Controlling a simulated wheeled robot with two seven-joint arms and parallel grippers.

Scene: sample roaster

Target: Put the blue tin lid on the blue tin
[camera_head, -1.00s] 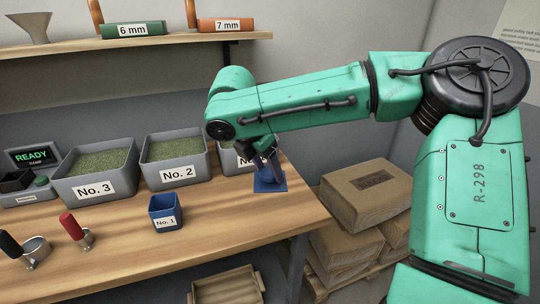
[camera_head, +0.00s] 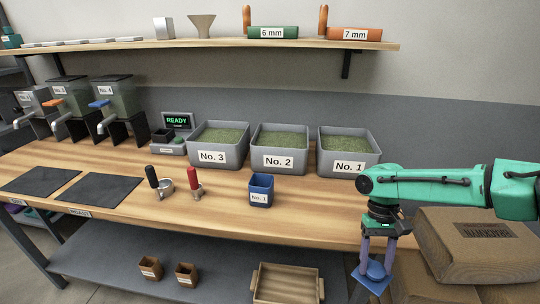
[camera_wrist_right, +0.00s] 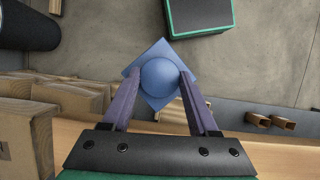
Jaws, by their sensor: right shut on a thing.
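The blue tin (camera_head: 261,194), labelled No. 1, stands upright and open-topped on the wooden bench, in front of the grey No. 2 bin. My right gripper (camera_head: 376,264) points down beyond the bench's right front edge, right of the tin and apart from it. It is shut on the round knob of the blue tin lid (camera_head: 376,281), a flat square plate hanging below the fingers. In the right wrist view the fingers (camera_wrist_right: 160,82) clasp the knob from both sides, and the lid (camera_wrist_right: 156,49) sits turned like a diamond. My left gripper is out of view.
Grey bins No. 3 (camera_head: 219,139), No. 2 (camera_head: 280,160) and No. 1 (camera_head: 347,169) stand behind the tin. Cardboard boxes (camera_head: 478,252) are stacked at right. The bench right of the tin is clear.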

